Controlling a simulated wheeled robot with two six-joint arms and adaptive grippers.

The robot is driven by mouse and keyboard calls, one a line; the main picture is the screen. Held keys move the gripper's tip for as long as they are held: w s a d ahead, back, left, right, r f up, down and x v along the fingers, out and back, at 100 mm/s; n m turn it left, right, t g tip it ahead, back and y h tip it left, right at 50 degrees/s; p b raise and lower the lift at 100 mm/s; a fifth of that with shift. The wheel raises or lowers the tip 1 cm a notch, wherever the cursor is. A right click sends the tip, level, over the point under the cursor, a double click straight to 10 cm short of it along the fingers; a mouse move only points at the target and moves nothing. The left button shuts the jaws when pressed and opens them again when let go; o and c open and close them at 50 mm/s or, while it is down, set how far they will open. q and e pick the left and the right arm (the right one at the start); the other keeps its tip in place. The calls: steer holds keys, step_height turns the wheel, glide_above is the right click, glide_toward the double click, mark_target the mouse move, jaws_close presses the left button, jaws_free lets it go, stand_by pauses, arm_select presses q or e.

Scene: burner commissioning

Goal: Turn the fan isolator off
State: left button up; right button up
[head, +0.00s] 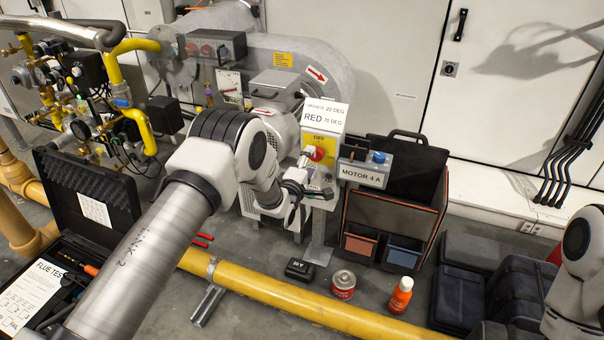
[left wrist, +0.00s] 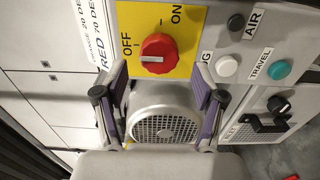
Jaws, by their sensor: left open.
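The fan isolator has a red knob (head: 317,154) on a yellow plate with OFF and ON lettering, on the front of a grey box. My left gripper (head: 303,190) is open and empty in front of the box, slightly below the knob. In the left wrist view its fingers (left wrist: 161,76) stand either side of the knob, apparently short of it. My right gripper is out of view.
The MOTOR 4 A box (head: 363,174) sits right of the isolator. A green button (left wrist: 279,69) and a white button (left wrist: 226,66) are beside the plate. A yellow pipe (head: 290,302) runs along the floor. An open tool bag (head: 395,205) stands to the right.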

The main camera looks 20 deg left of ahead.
arm_select(q)
steer(key=s, duration=0.8)
steer(key=shift+a, duration=0.15)
steer(key=shift+s+f, duration=0.1)
